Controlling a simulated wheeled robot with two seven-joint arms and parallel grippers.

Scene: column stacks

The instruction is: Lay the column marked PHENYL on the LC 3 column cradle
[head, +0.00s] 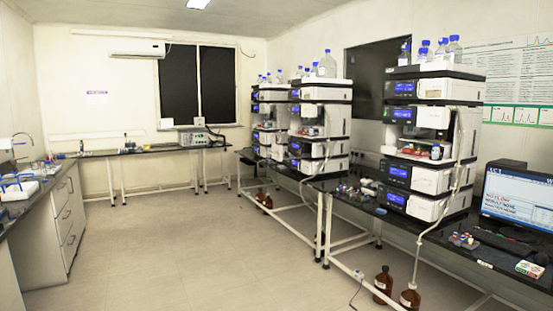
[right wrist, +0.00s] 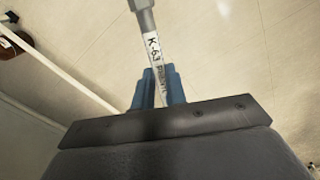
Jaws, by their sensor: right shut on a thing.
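My right gripper (right wrist: 162,88) shows in the right wrist view, with its blue fingers shut on a slim grey metal column (right wrist: 147,20). The column has a white label reading K-63 with smaller print below that I cannot read surely. The column sticks out beyond the fingers, above the floor; its other end is hidden. Neither gripper shows in the head view. Three instrument stacks stand along the right side: a near one (head: 428,145), a middle one (head: 320,125) and a far one (head: 270,120). I cannot make out their numbers or a column cradle.
A dark bench (head: 365,205) on white legs carries the stacks, with a monitor (head: 520,200) at the right. Brown bottles (head: 383,283) stand on the floor below. A bench with drawers (head: 67,220) is at the left. The floor (head: 190,255) between is clear.

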